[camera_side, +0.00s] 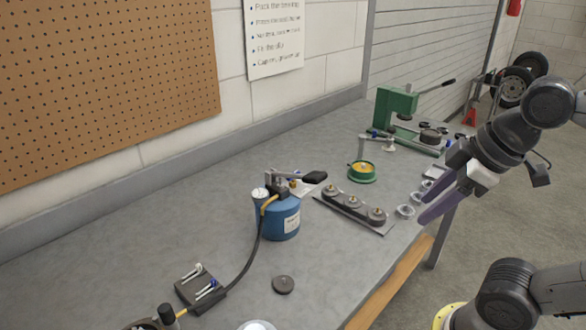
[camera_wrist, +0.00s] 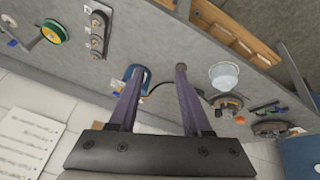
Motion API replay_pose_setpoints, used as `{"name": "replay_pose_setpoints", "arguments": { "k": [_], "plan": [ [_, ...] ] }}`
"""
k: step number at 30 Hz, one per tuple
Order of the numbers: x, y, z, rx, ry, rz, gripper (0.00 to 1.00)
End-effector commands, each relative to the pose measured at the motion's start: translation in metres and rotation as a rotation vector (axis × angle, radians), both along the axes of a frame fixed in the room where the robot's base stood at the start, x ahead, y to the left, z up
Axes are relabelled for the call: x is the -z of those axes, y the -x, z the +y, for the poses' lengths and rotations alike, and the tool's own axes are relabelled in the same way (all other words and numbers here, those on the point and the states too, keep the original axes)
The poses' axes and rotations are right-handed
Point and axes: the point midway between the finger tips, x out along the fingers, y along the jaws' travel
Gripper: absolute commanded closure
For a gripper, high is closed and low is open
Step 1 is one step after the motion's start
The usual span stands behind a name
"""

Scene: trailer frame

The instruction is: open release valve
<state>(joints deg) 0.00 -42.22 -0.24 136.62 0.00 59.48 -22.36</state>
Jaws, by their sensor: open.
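A blue canister (camera_side: 280,218) stands upright on the grey bench, with a pump head and a black handle (camera_side: 314,177) on top. A black hose (camera_side: 256,245) with yellow ends runs from its top to a round fitting (camera_side: 166,313) at the picture's bottom. I cannot make out which part is the release valve. My gripper (camera_side: 436,193) is open and empty above the bench's front edge, right of the canister and apart from it. In the wrist view, my gripper's purple fingers (camera_wrist: 158,71) are spread, and the left one partly hides the blue canister (camera_wrist: 144,75).
A dark plate with several round parts (camera_side: 354,209) lies between the canister and my gripper. A green-yellow spool (camera_side: 361,173) and a green press (camera_side: 396,105) stand farther back. A dark disc (camera_side: 283,284) and a small tool rack (camera_side: 199,289) lie nearer.

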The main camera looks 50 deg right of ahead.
Motion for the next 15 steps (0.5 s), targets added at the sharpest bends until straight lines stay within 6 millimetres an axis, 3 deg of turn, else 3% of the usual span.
{"name": "replay_pose_setpoints", "arguments": {
  "k": [3,9,15],
  "plan": [
    [-0.039,-0.020,-0.001,-0.181,0.090,0.015,0.51],
    [-0.097,-0.069,-0.003,-0.484,0.224,0.075,0.51],
    [-0.137,-0.135,-0.009,-0.764,0.318,0.147,0.51]
  ]
}}
